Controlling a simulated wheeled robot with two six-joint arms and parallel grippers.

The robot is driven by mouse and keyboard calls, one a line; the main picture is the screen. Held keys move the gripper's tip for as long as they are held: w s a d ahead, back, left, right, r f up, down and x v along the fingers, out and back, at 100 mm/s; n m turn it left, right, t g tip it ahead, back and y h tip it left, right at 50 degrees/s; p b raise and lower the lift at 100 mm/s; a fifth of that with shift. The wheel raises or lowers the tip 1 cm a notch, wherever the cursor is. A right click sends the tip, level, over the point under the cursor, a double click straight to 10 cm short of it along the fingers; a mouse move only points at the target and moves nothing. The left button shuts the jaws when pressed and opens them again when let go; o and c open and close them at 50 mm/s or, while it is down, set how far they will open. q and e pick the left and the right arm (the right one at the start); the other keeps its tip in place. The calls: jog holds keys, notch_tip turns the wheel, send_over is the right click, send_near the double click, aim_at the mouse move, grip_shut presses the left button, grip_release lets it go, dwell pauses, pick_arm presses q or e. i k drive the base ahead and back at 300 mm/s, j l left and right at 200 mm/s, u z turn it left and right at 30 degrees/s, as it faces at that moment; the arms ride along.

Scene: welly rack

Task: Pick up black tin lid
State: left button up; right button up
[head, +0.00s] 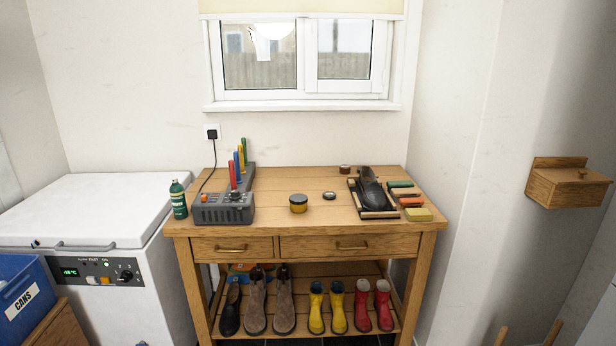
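A small dark round disc (329,195), which looks like the black tin lid, lies flat on the wooden bench top (280,178). It is just right of a yellow round tin (298,206) with a dark rim. Whether the tin is open is too small to tell. A small reddish-brown tin (345,169) stands further back. Neither of my grippers is in view.
A grey device with coloured upright rods (224,208) and a green bottle (179,200) stand at the left. A black shoe on a wooden frame (371,190) and several brushes or blocks (411,202) are at the right. Boots (338,308) and shoes fill the lower shelf.

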aim_at(329, 195)
jog(key=i+z, duration=0.25)
jog(key=i, duration=0.2)
jog(key=i+j+z, duration=0.3)
jog(key=i, duration=0.15)
jog(key=l, duration=0.1)
